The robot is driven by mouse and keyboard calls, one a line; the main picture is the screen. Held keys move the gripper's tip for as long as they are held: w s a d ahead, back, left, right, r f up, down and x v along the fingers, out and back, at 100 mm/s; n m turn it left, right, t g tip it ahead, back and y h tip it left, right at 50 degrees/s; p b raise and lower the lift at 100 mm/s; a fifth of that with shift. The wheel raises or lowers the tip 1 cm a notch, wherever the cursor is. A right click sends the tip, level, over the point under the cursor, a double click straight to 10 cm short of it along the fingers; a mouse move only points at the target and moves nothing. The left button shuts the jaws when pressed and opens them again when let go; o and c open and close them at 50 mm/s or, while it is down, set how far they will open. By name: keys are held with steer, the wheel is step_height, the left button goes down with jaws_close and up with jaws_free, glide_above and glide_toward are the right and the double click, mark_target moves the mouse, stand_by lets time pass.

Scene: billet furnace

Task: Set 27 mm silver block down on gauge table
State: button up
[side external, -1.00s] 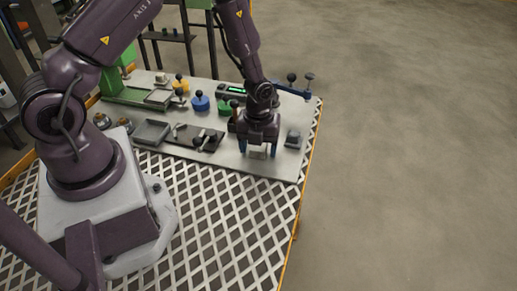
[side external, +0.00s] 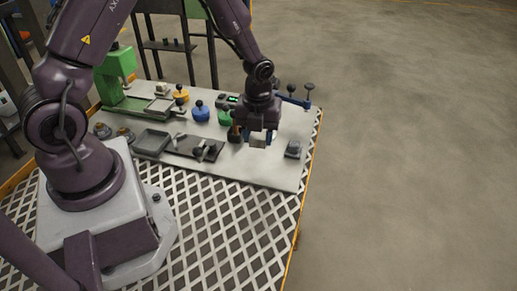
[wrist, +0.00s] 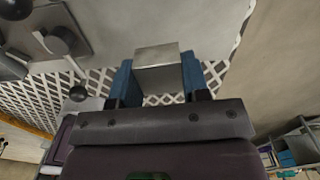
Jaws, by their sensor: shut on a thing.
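The silver block (side external: 257,141) is a small metal cube between the blue fingers of my gripper (side external: 258,137). My gripper is shut on it and holds it above the pale worktop. In the wrist view the block (wrist: 157,67) sits between both blue fingers of my gripper (wrist: 156,78), its top face bare. A unit with a green-lit display (side external: 233,98), which looks like a gauge, stands just behind and left of my gripper. My gripper partly covers that area, and I cannot make out the gauge table for certain.
A dark small block-like fixture (side external: 294,149) stands to the right. A blue bar with black knobs (side external: 294,101) lies behind. Blue (side external: 200,114), yellow (side external: 181,95) and green (side external: 225,117) knobbed pieces stand left. The worktop front (side external: 255,175) is clear.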

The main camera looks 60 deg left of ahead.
steer(key=shift+n, duration=0.4)
steer(key=a+r, duration=0.1)
steer(key=r, duration=0.1)
steer(key=a+r, duration=0.1)
steer(key=shift+r, duration=0.4)
steer(key=s+a+r+m, duration=0.1)
steer(key=s+a+r, duration=0.25)
steer(key=s, duration=0.35)
steer(key=shift+m, duration=0.4)
steer(key=w+a+f, duration=0.1)
steer(key=w+f, duration=0.2)
steer(key=w, duration=0.1)
steer(key=w+a+f, duration=0.1)
steer(key=w+f, duration=0.2)
steer(key=w, duration=0.1)
steer(key=w+a+f, duration=0.1)
steer(key=w+f, duration=0.2)
steer(key=w, duration=0.2)
steer(key=shift+a+f, duration=0.1)
steer(key=shift+a, duration=0.1)
steer(key=shift+w+a+f, duration=0.1)
steer(key=shift+w+f, duration=0.05)
steer(key=shift+f, duration=1.5)
